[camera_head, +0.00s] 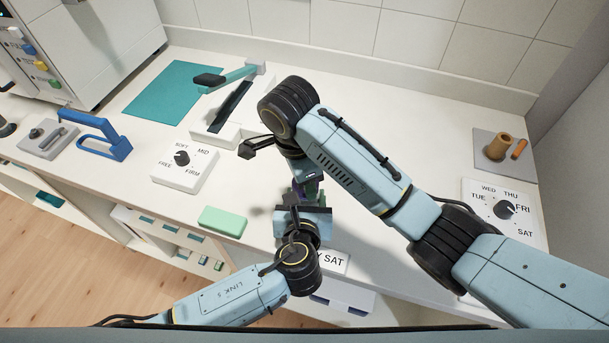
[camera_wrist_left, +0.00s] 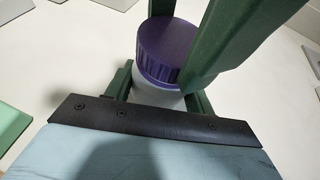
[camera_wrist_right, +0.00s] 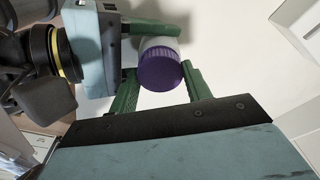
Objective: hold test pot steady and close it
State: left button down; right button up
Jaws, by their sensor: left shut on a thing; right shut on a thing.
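The test pot has a white body (camera_wrist_left: 155,96) and a ribbed purple lid (camera_wrist_left: 167,48). The lid sits on the body in both wrist views; I cannot tell how tightly. My left gripper (camera_wrist_left: 160,92) is shut on the white body, low on the pot. My right gripper (camera_wrist_right: 160,76) is shut around the purple lid (camera_wrist_right: 160,70), coming from above. In the head view only a small purple bit of the pot shows between the two grippers, above the counter; the arms hide the rest.
The white counter (camera_head: 130,134) holds a green block (camera_head: 222,221), a firmness dial (camera_head: 184,164), a blue handle (camera_head: 100,136), a teal mat (camera_head: 172,92) and a lever device (camera_head: 228,107). At right are a day dial (camera_head: 503,210) and a grey tray with a wooden cup (camera_head: 497,147).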

jog(key=m, duration=0.5)
jog(key=shift+w+m+g, duration=0.1)
jog(key=shift+m+g, duration=0.2)
jog(key=shift+g, duration=0.1)
jog(key=m, duration=0.4)
jog(key=shift+m, duration=0.3)
jog(key=o, duration=1)
jog(key=shift+c, duration=0.2)
